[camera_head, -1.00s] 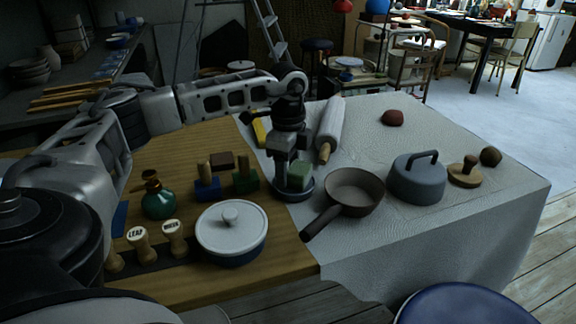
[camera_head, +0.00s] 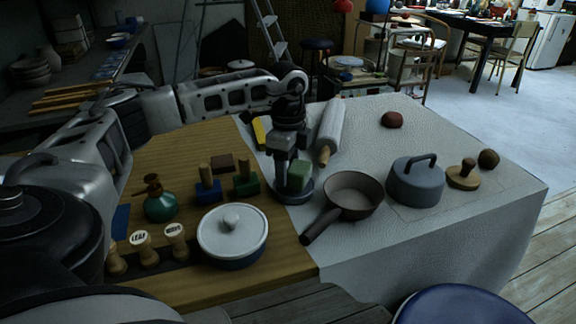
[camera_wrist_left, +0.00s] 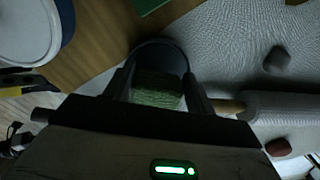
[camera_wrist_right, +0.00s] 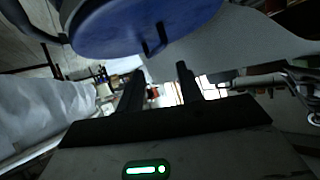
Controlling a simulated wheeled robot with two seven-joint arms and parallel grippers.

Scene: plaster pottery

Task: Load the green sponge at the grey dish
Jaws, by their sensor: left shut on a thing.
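The green sponge (camera_head: 301,171) is a small block between the fingers of my left gripper (camera_head: 293,174). The left gripper is shut on it and points down over the grey dish (camera_head: 290,197), a low round dish by the edge between the wood and the pale cloth. In the left wrist view the sponge (camera_wrist_left: 156,91) lies between the fingertips, with the dish (camera_wrist_left: 166,50) behind it. I cannot tell whether the sponge touches the dish. My right gripper (camera_wrist_right: 160,80) shows only in its wrist view, open and empty.
A pan (camera_head: 352,194) stands close to the right of the dish, and a lidded white pot (camera_head: 232,233) to its front left. Blue (camera_head: 208,189) and green (camera_head: 246,184) handled blocks stand left. A rolling pin (camera_head: 331,130) lies behind. The cloth's right front is clear.

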